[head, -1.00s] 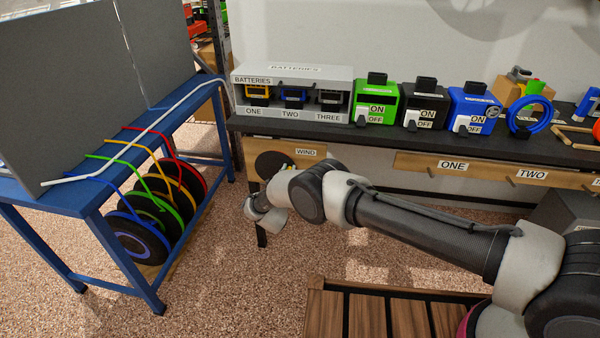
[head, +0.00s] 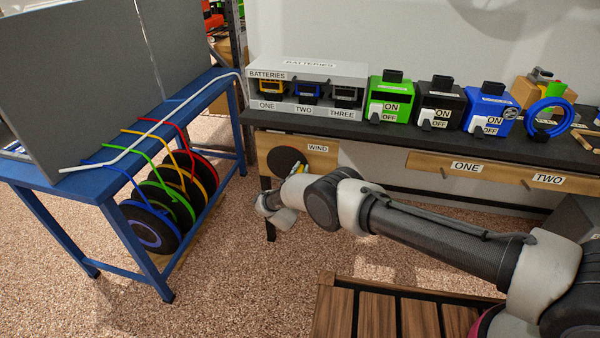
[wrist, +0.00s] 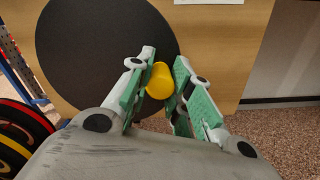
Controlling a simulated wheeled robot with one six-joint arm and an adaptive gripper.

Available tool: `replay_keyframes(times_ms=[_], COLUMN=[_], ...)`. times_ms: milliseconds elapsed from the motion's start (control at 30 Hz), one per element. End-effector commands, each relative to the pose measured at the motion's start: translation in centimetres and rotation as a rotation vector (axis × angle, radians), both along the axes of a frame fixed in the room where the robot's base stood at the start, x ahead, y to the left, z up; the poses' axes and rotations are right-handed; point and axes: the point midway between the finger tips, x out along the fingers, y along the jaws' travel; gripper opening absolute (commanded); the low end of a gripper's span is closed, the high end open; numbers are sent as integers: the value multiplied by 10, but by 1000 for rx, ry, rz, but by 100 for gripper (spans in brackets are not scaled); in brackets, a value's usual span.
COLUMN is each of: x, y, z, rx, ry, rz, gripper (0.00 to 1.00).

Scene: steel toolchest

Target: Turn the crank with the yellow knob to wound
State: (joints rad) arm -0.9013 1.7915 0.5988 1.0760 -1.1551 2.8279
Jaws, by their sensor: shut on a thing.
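The crank is a black disc (head: 284,161) on a wooden panel labelled WIND under the black bench. It fills the upper left of the wrist view (wrist: 90,45). Its yellow knob (wrist: 160,80) sits near the disc's lower right rim. My gripper (wrist: 164,62) is shut on the knob, with a green-padded finger on either side of it. In the head view my wrist partly covers the disc's lower side, and the fingers are hard to make out. No "wound" mark can be read.
A blue table (head: 75,195) with coloured cable reels stands at the left. The bench top (head: 350,125) holds a battery box (head: 310,72) and several switch boxes. ONE and TWO labels are on the panel to the right. A slatted wooden surface (head: 340,305) is below my arm.

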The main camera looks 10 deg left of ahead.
Motion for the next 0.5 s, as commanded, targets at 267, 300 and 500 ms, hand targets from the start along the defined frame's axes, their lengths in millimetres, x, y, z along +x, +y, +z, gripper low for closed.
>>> replay_keyframes(times_ms=[267,300,500], x=[0,0,-4], y=[0,0,0], z=[-2,-2,-1], rx=[-2,-2,-3], ry=[3,3,3], rz=[1,1,1], gripper=[44,44,44])
